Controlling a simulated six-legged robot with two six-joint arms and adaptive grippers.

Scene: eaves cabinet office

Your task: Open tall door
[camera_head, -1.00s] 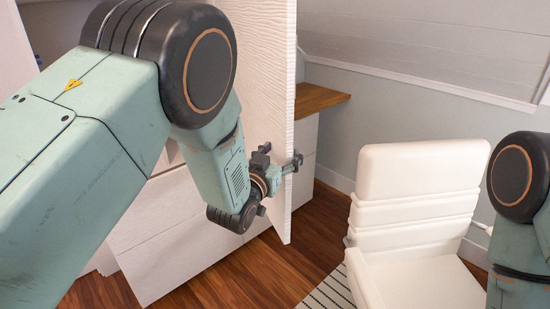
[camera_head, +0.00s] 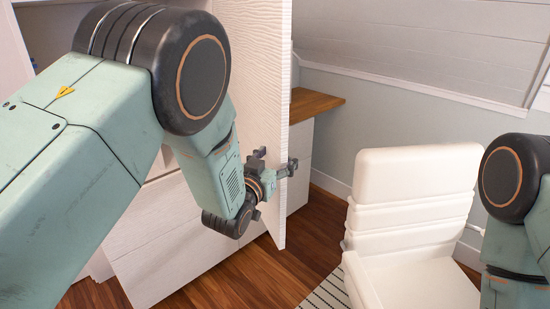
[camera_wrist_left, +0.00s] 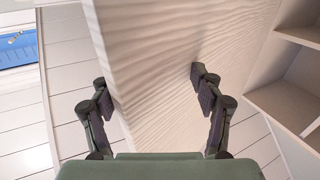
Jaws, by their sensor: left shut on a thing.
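The tall door (camera_head: 262,70) is a white wood-grain panel standing ajar, swung out from the cabinet, with its free edge facing right in the head view. My left gripper (camera_head: 275,162) is shut on this door near its lower free edge. In the left wrist view the door (camera_wrist_left: 160,60) runs between the two fingers of my left gripper (camera_wrist_left: 150,88), one finger on each side. Part of the door is hidden behind my left arm in the head view. My right gripper is out of view; only part of my right arm shows at the right edge.
A white chair (camera_head: 415,185) stands right of the door on a striped rug (camera_head: 326,292). A low white unit with a wooden top (camera_head: 313,103) stands behind the door. White shelves (camera_wrist_left: 285,100) show at the right of the left wrist view. Wood floor (camera_head: 255,275) is clear below the door.

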